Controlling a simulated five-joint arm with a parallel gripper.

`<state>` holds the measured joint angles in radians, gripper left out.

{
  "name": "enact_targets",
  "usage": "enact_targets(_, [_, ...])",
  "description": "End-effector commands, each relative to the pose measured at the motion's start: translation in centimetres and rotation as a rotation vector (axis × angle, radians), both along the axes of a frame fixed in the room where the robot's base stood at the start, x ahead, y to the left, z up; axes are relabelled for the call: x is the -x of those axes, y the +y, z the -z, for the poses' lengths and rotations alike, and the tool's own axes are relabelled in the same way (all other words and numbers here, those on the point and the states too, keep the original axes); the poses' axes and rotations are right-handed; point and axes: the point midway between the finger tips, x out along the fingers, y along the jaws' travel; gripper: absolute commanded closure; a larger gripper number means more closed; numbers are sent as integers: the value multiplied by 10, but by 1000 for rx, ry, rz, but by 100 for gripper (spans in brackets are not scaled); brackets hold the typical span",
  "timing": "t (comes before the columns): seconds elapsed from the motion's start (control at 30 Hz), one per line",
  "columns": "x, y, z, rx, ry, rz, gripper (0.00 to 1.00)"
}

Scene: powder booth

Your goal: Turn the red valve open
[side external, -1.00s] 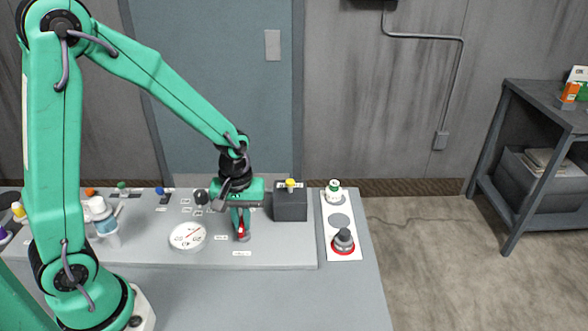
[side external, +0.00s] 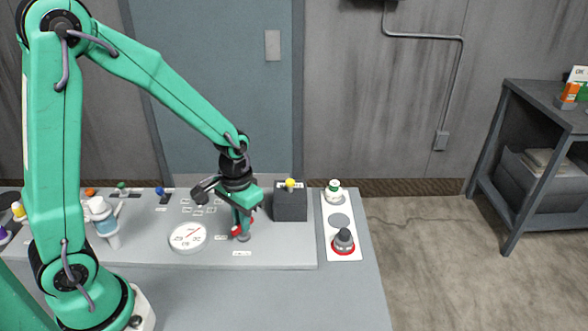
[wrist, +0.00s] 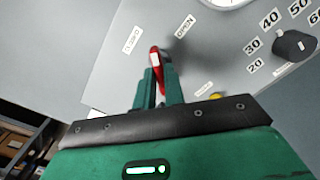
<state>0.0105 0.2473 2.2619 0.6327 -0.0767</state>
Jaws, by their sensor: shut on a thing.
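The red valve (side external: 236,231) stands on the grey panel (side external: 285,254), right of the round white gauge (side external: 188,237). My gripper (side external: 242,226) points down over it, with its jaws closed on the red handle. In the wrist view, the red handle (wrist: 156,60) sticks out past my green fingers (wrist: 159,92), which hide part of it. Beyond the handle, the OPEN label (wrist: 185,26) lies to the right and the CLOSED label (wrist: 133,40) to the left. The handle's end lies between the two labels.
A dark box with a yellow knob (side external: 290,205) stands close on the right of my gripper. The panel's front strip is clear.

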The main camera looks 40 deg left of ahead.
Motion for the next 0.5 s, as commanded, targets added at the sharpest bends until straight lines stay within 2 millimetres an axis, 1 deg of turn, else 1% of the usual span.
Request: enact_targets(0.5, [0,0,-1,0,0,490,100])
